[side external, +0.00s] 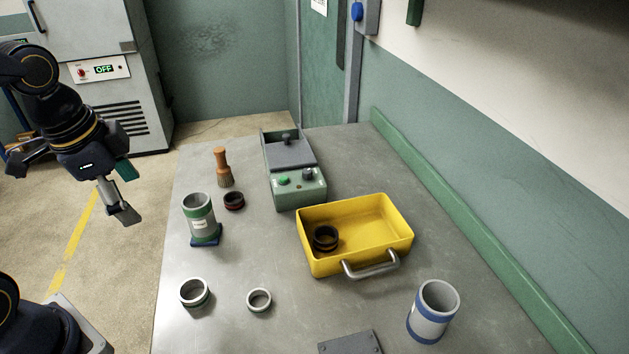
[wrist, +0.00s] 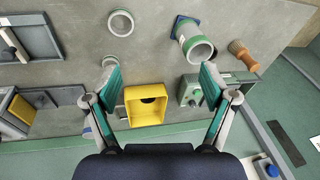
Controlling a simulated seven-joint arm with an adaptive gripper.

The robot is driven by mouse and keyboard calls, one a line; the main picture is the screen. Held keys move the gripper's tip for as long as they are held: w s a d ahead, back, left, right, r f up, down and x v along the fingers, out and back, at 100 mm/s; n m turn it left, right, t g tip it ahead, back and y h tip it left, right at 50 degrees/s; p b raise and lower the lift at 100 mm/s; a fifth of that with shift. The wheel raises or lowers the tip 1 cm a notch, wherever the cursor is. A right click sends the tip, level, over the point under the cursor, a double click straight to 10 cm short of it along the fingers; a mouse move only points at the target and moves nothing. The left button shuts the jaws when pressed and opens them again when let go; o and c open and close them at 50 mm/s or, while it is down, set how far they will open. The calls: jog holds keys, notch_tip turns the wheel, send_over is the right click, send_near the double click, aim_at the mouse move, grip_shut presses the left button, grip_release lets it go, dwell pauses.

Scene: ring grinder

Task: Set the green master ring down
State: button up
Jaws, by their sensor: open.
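The green master ring (side external: 200,219), a tall grey cylinder with green bands and a pale label, stands upright on a blue base (side external: 206,240) at the left of the table. In the wrist view the green master ring (wrist: 195,42) shows its open mouth, beyond the right finger. My gripper (side external: 121,190) is open and empty, left of the ring and off the table's left edge in the side view. The wrist view shows my gripper (wrist: 160,82) with its fingers wide apart and nothing between them. They are clear of the ring.
Two pale rings (side external: 195,293) (side external: 259,300) lie in front. A yellow tray (side external: 385,222) holds a black ring (side external: 325,238). A blue-banded cylinder (side external: 432,311) stands front right.

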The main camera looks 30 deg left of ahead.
jog(key=r+n+t, duration=0.1)
jog(key=n, duration=0.1)
jog(key=s+r+n+t, duration=0.1)
jog(key=n, duration=0.2)
jog(key=s+r+n, duration=0.1)
jog(key=r+n, duration=0.1)
jog(key=shift+s+d+r+t+h, duration=0.1)
jog(key=shift+s+d+t+h, duration=0.1)
jog(key=shift+t+h, duration=0.15)
dwell(0.7)
